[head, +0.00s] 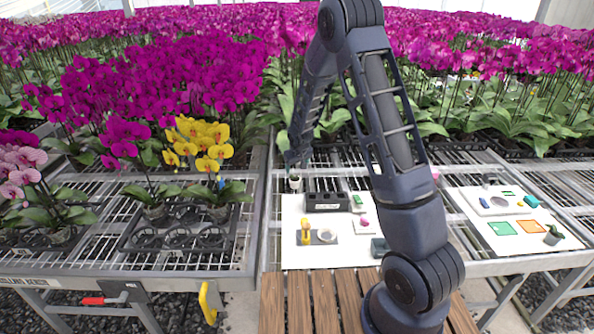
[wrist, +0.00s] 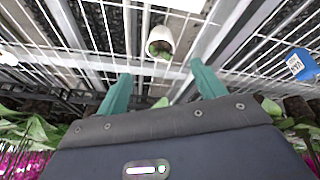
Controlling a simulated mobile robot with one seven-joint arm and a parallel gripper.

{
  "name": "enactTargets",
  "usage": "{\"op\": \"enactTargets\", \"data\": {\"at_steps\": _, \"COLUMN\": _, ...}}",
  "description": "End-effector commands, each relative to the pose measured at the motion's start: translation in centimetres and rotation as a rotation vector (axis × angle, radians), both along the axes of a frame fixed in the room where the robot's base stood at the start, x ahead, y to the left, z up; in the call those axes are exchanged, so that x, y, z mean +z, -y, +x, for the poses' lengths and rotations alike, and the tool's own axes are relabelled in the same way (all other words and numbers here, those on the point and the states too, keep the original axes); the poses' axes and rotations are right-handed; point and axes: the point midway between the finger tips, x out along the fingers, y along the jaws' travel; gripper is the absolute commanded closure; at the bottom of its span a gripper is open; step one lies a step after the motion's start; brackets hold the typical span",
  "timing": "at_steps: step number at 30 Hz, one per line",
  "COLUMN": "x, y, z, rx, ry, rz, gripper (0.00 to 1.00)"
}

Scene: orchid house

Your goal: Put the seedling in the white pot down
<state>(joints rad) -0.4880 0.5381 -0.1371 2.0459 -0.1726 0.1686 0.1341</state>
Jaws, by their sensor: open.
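The white pot (head: 295,183) with a small green seedling is at the back left edge of the white board, below the end of my arm. In the wrist view the white pot (wrist: 160,36) is top centre, over the wire bench top, with green leaves at its mouth. My gripper (wrist: 160,84) is open, with its two teal fingers apart and nothing between them. The pot lies beyond the fingertips, apart from them. In the head view my gripper (head: 295,158) is small and dark, just above the pot. The pot's base contact is hard to make out.
A black tray (head: 326,201) stands right of the pot on the white board (head: 290,235). A yellow item (head: 305,231), a pink ball (head: 365,222) and a green item (head: 357,202) are on the board. Orchids stand left and behind. A blue tag (wrist: 300,65) is at right in the wrist view.

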Motion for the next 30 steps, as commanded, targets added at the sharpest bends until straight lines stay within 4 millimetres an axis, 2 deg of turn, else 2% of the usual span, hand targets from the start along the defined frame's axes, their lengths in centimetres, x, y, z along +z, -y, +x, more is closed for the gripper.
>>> {"op": "enactTargets", "data": {"at_steps": 6, "x": 0.5, "y": 0.1, "z": -0.2, "rx": -0.001, "ry": 0.0, "rz": 0.0, "gripper": 0.31}}
{"op": "enactTargets", "data": {"at_steps": 10, "x": 2.3, "y": 1.1, "z": -0.6, "rx": -0.016, "ry": 0.002, "rz": 0.006, "gripper": 0.31}}
{"op": "enactTargets", "data": {"at_steps": 14, "x": 6.0, "y": 3.1, "z": -1.7, "rx": -0.047, "ry": 0.002, "rz": 0.015, "gripper": 0.31}}
{"op": "enactTargets", "data": {"at_steps": 20, "x": 12.1, "y": 6.9, "z": -4.5, "rx": -0.103, "ry": -0.002, "rz": 0.032, "gripper": 0.31}}
{"op": "enactTargets", "data": {"at_steps": 30, "x": 20.8, "y": 12.9, "z": -11.2, "rx": -0.184, "ry": -0.009, "rz": 0.059, "gripper": 0.31}}
